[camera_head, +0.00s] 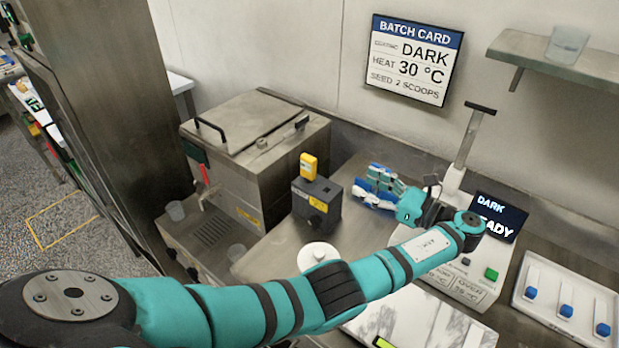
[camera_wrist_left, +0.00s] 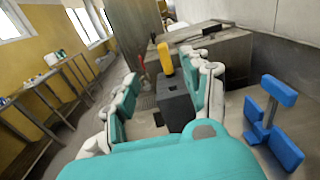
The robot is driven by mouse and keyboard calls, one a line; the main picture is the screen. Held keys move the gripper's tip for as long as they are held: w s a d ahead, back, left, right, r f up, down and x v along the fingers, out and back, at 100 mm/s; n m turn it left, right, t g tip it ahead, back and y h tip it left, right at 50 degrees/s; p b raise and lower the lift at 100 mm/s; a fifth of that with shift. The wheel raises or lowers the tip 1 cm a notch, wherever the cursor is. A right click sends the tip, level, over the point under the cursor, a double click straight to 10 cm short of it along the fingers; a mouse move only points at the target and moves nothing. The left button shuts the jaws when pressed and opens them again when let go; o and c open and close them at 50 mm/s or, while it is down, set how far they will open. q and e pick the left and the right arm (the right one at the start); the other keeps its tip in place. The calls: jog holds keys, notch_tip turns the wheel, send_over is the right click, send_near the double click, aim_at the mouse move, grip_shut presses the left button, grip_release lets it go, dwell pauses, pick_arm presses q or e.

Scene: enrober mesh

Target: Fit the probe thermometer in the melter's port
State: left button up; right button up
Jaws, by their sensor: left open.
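The probe thermometer, with a yellow head (camera_head: 308,166), stands upright in a dark grey holder box (camera_head: 315,204) on the steel counter. In the left wrist view its yellow body (camera_wrist_left: 165,58) rises from the holder (camera_wrist_left: 174,104), ahead between my fingers. The melter (camera_head: 250,140) is a steel tank with a handled lid at the back left; a small round fitting (camera_head: 262,143) on its lid may be the port. My left gripper (camera_head: 374,186) is open and empty, right of the holder and apart from the probe. My right gripper is not in view.
A blue stand-like object (camera_wrist_left: 272,126) is close to my left gripper's side. A round white lid (camera_head: 318,254) lies on the counter. A scale-like machine with a "DARK" screen (camera_head: 498,216) and a tray with blue-ended tools (camera_head: 540,325) are at the right.

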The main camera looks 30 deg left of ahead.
pick_arm(q)
notch_tip(320, 180, down, 3)
jog(key=b, duration=0.2)
jog(key=p, duration=0.2)
send_near(315, 165)
jog(key=a, duration=0.6)
jog(key=shift+w+a+f+p, duration=0.25)
jog(key=shift+a+f+p, duration=0.05)
jog(key=shift+a, duration=0.05)
jog(key=shift+a+r, duration=0.1)
jog(key=shift+a, duration=0.25)
jog(key=a, duration=0.1)
jog(key=a+p, duration=0.1)
jog(key=a, duration=0.1)
jog(key=a+p, duration=0.1)
jog(key=shift+w+a+r, duration=0.15)
jog(key=shift+a+r, duration=0.05)
jog(key=shift+r, duration=0.05)
jog(key=shift+a+f, duration=0.1)
jog(key=shift+a, duration=0.15)
jog(key=shift+d, duration=0.15)
jog(key=c, duration=0.4)
grip_shut()
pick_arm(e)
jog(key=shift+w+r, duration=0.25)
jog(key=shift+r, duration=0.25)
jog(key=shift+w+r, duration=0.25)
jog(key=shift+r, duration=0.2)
